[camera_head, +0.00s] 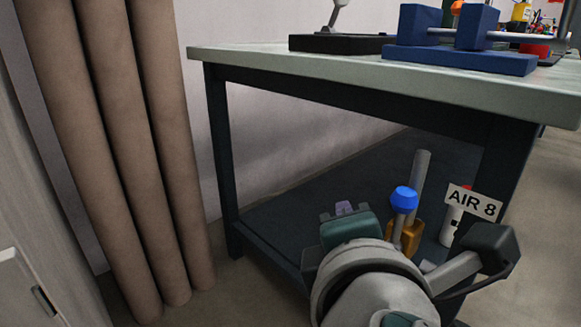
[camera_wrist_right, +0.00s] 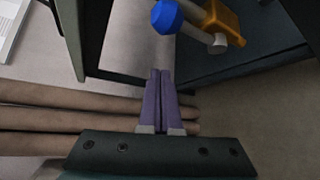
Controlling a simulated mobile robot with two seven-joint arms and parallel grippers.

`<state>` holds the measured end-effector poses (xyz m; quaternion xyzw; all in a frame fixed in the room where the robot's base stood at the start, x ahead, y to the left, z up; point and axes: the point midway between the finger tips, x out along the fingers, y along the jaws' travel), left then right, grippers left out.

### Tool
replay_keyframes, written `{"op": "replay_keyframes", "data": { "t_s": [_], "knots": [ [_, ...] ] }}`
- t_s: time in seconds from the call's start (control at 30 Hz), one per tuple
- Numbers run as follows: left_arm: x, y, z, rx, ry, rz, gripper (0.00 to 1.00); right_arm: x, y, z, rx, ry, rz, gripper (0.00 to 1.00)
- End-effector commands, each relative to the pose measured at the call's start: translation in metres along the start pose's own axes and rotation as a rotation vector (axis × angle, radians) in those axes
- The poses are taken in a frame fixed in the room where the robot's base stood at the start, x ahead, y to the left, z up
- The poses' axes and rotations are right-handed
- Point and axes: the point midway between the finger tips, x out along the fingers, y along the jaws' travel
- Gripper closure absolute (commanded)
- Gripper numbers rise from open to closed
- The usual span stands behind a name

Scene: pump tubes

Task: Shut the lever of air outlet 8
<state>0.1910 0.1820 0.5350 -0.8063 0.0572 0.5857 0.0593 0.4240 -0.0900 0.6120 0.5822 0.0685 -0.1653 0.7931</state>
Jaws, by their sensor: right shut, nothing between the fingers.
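The "AIR 8" sign (camera_head: 474,203) stands under the table at the right in the head view. Left of it is the air outlet, with an orange body (camera_head: 405,240), a grey pipe (camera_head: 420,165) and a lever with a blue end (camera_head: 404,198). The blue end points up there. In the right wrist view the blue end (camera_wrist_right: 167,16) and orange body (camera_wrist_right: 222,20) lie at the top, beyond the fingertips. My right gripper (camera_head: 345,207) is left of the outlet, apart from the lever. Its purple fingers (camera_wrist_right: 160,72) are shut and empty. My left gripper is not in view.
The table (camera_head: 400,66) overhangs the outlet, with a dark leg (camera_head: 501,160) at the right and a dark lower shelf (camera_head: 300,205). A white cylinder (camera_head: 451,221) stands beside the outlet. Brown vertical columns (camera_head: 120,150) stand at the left.

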Motion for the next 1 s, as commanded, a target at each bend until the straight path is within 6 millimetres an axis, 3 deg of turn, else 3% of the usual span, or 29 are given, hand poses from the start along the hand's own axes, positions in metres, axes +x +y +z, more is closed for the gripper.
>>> {"op": "replay_keyframes", "data": {
  "t_s": [0.03, 0.1, 0.33, 0.77, 1.0],
  "knots": [
    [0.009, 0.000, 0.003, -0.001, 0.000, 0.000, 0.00, 0.012, -0.003, -0.001, 0.002, -0.001, 0.003, 1.00],
    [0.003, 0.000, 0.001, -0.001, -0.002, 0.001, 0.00, 0.002, 0.000, 0.014, 0.001, -0.001, 0.001, 1.00],
    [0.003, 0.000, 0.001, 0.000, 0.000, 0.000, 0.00, -0.006, 0.000, 0.034, 0.001, 0.001, 0.000, 1.00],
    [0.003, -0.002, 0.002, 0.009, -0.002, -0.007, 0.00, -0.007, 0.000, 0.038, 0.000, 0.002, 0.000, 1.00],
    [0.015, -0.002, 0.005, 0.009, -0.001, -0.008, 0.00, 0.001, -0.002, 0.038, 0.052, 0.000, 0.051, 1.00]
  ]
}}
